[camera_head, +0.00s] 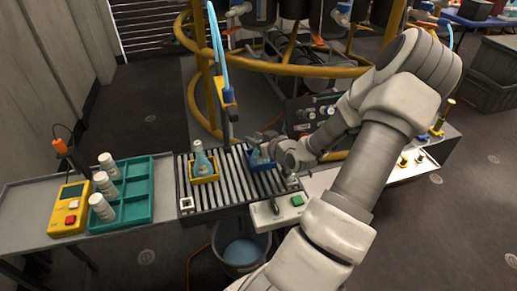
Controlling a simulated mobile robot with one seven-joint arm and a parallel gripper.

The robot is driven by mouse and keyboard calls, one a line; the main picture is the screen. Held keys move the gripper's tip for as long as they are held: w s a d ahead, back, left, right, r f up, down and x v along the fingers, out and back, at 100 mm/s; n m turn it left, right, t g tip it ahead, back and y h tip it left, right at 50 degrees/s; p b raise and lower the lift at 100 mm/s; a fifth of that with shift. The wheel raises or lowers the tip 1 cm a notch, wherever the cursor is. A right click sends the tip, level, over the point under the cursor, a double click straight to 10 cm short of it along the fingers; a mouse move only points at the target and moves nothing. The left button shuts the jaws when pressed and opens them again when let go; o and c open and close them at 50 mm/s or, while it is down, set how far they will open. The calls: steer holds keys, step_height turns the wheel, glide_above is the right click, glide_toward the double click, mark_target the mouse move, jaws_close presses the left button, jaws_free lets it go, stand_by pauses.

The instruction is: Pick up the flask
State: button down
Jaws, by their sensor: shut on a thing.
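My gripper (264,144) is over the blue holder (264,164) on the roller conveyor. It is shut on a pale flask (263,153), which is small in view and largely hidden by the fingers and the holder. I cannot tell whether the flask still touches the holder's bottom. A second pale blue-green flask (201,161) stands upright in a yellow holder (204,179) to the left on the conveyor, apart from my gripper.
The roller conveyor (230,183) joins a grey bench at left. A teal divided tray (136,208) there holds white bottles (104,187), beside a yellow device (69,209). A scanner (227,92) hangs above the conveyor. A bucket (241,250) stands below.

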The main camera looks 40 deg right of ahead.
steer(key=shift+r, duration=0.1)
steer(key=s+d+r+p, duration=0.4)
steer(key=r+p, duration=0.2)
steer(key=r, duration=0.2)
steer(key=s+d+r+p, duration=0.4)
steer(key=r+p, duration=0.3)
steer(key=r, duration=0.1)
steer(key=shift+s, duration=0.15)
stand_by(0.7)
steer(key=shift+d+f, duration=0.1)
